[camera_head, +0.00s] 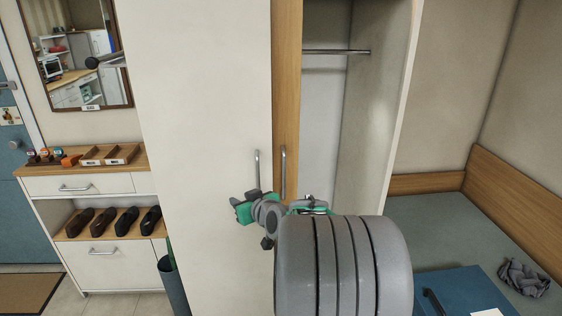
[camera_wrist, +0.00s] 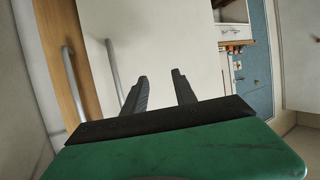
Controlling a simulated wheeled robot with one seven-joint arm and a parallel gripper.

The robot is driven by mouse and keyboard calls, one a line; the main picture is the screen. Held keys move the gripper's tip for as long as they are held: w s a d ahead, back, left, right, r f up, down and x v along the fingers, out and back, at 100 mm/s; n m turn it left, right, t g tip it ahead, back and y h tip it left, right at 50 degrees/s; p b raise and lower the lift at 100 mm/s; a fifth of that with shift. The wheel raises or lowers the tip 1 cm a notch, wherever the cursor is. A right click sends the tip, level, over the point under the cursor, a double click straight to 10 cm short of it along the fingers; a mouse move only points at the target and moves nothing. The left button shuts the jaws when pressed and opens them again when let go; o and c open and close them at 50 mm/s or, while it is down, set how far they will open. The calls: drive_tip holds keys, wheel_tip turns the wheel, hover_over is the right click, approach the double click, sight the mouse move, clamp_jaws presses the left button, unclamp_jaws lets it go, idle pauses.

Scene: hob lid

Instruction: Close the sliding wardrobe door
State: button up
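The wardrobe has a white door panel (camera_head: 200,120) at the left and a narrow strip of wood-coloured door (camera_head: 286,90) beside it. To the right of the strip the wardrobe stands open. The white panel carries an upright bar handle (camera_head: 257,170), and the wood-coloured door carries another (camera_head: 283,170). Both handles also show at the left of the wrist view, the white panel's handle (camera_wrist: 115,68) nearer the fingers. My gripper (camera_wrist: 161,74) is open, with nothing between its fingers. In the head view it is in front of the white panel, near the handles' lower ends; its fingertips are not clear there.
The open compartment has a hanging rail (camera_head: 337,52). A shoe cabinet (camera_head: 105,185) and a dark bin (camera_head: 173,285) stand at the left. A bed (camera_head: 430,225) and a blue box-like object (camera_head: 470,290) are at the right. My arm hides the wardrobe's lower part.

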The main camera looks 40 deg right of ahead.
sight(285, 163)
drive_tip(key=s+d+r+m+t+h, duration=0.2)
drive_tip(key=d+h, duration=0.1)
drive_tip(key=d, duration=0.5)
drive_tip(key=s+d+r+m+t+h, duration=0.1)
drive_tip(key=s+d+r+h, duration=0.1)
drive_tip(key=d, duration=0.6)
drive_tip(key=p+x, duration=0.3)
drive_tip(key=x, duration=0.4)
drive_tip(key=shift+a+r, duration=0.2)
drive_tip(key=shift+w+d+f, duration=0.1)
drive_tip(key=shift+w+d, duration=0.1)
drive_tip(key=shift+w, duration=0.25)
clamp_jaws()
drive_tip(key=shift+s, duration=0.1)
